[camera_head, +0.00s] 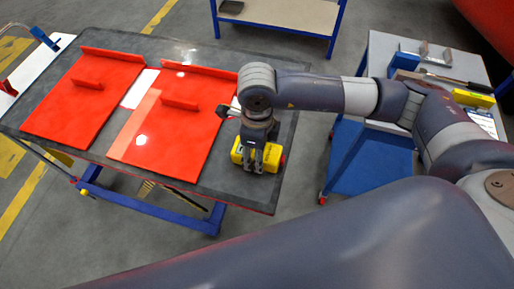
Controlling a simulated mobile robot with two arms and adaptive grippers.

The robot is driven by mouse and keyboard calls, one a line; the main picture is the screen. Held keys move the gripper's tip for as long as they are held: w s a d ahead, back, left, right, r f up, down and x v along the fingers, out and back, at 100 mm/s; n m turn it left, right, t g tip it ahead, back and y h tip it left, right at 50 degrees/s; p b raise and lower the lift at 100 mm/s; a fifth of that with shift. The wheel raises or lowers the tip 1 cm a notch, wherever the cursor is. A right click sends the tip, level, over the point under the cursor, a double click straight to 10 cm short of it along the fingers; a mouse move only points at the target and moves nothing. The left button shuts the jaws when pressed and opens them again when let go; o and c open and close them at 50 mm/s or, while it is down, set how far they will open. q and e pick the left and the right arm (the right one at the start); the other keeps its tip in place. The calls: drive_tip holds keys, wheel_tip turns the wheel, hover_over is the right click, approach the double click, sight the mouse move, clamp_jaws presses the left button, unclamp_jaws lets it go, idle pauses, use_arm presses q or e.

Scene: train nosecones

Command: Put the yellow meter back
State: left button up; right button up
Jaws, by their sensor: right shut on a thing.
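The yellow meter (268,163) is a small box at the right end of the dark table (268,196). My right gripper (257,164) points down over it and is shut on it, with the fingers across its front and top. The meter is on or just above the table; I cannot tell if it touches. The gripper hides part of it. My left gripper is not in view.
Two red panels (86,97) (176,132) lie on the table left of the meter. A trolley (407,44) with a blue lower shelf stands at the right, holding tools and another yellow item (474,98). A bench (290,14) stands at the back. Floor shows between table and trolley.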

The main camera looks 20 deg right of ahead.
drive_tip(key=shift+f, duration=0.15)
drive_tip(key=o, duration=1.5)
drive_tip(key=shift+r, duration=0.35)
wheel_tip(320, 180, up, 10)
drive_tip(key=b, duration=0.3)
drive_tip(key=shift+w+r+b, duration=0.1)
drive_tip(key=shift+r+b, duration=0.1)
drive_tip(key=shift+b, duration=0.1)
drive_tip(key=shift+r, duration=0.65)
drive_tip(key=shift+a, duration=0.1)
